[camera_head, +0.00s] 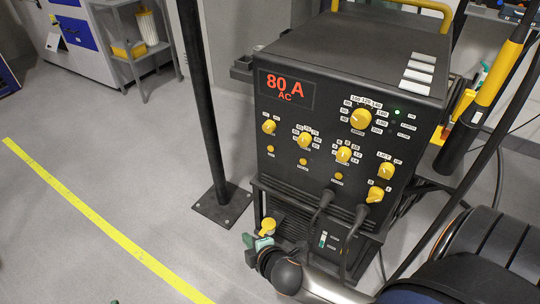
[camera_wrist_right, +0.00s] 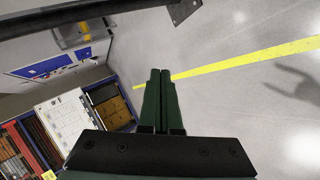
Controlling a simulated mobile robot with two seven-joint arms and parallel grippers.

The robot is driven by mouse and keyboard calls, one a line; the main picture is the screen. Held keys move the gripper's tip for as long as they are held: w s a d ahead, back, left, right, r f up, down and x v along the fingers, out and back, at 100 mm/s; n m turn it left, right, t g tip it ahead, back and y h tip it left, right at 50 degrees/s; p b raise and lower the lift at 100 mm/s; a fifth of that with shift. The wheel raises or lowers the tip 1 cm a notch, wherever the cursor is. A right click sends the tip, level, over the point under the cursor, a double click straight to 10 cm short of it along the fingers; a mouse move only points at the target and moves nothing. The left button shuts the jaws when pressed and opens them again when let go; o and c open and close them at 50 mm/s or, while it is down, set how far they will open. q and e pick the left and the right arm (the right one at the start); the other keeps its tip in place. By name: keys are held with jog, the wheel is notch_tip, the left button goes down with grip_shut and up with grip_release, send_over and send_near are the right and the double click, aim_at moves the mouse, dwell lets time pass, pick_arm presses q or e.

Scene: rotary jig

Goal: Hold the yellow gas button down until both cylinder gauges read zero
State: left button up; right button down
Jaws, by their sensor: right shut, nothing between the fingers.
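The black welding machine (camera_head: 350,110) stands upright with a red "80 A AC" display (camera_head: 286,89). Its front panel has several yellow knobs, the largest being a dial (camera_head: 361,118). Small yellow buttons sit in a row below the knobs: a left one (camera_head: 270,149), a middle one (camera_head: 303,161) and a right one (camera_head: 338,176). I cannot read which is the gas button. No cylinder gauges are discernible. My right gripper (camera_head: 250,242) is low at the machine's front left, below the buttons and apart from them. In the right wrist view (camera_wrist_right: 160,72) its green fingers are together and empty.
A yellow round part (camera_head: 268,226) is just above my right gripper. A black post (camera_head: 205,100) stands left of the machine. Cables (camera_head: 317,213) hang from the panel's bottom. Open floor with a yellow line (camera_head: 90,212) lies left. A shelf (camera_head: 132,45) stands behind.

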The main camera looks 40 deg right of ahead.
aim_at(271, 149)
pick_arm(q)
notch_tip(271, 149, up, 13)
jog(key=m+t+h+b, duration=0.2)
jog(key=m+t+h, duration=0.1)
jog(key=t, duration=0.2)
jog(key=shift+s+d+h, duration=0.3)
jog(key=shift+s+d, duration=0.05)
pick_arm(e)
jog(key=w+d+r+n+t+h, duration=0.4)
jog(key=w+d+r+n, duration=0.4)
jog(key=w+n, duration=0.2)
jog(key=shift+w+d+r+h, duration=0.25)
jog(key=shift+w+r+h, duration=0.1)
jog(key=shift+w+h, duration=0.4)
pick_arm(q)
jog(key=shift+r+t, duration=0.15)
jog(key=shift+t, duration=0.15)
jog(key=s+r+m+t+h+b, duration=0.1)
jog(key=s+r+m+h+b, duration=0.1)
jog(key=s+r+m+h, duration=0.2)
jog(key=shift+s+d+r+m+h, duration=0.4)
jog(key=shift+r+h, duration=0.5)
jog(key=shift+r, duration=0.9)
pick_arm(e)
jog(key=w+d, duration=0.3)
jog(key=d, duration=0.5)
jog(key=shift+w, duration=0.15)
jog(key=shift+d, duration=0.2)
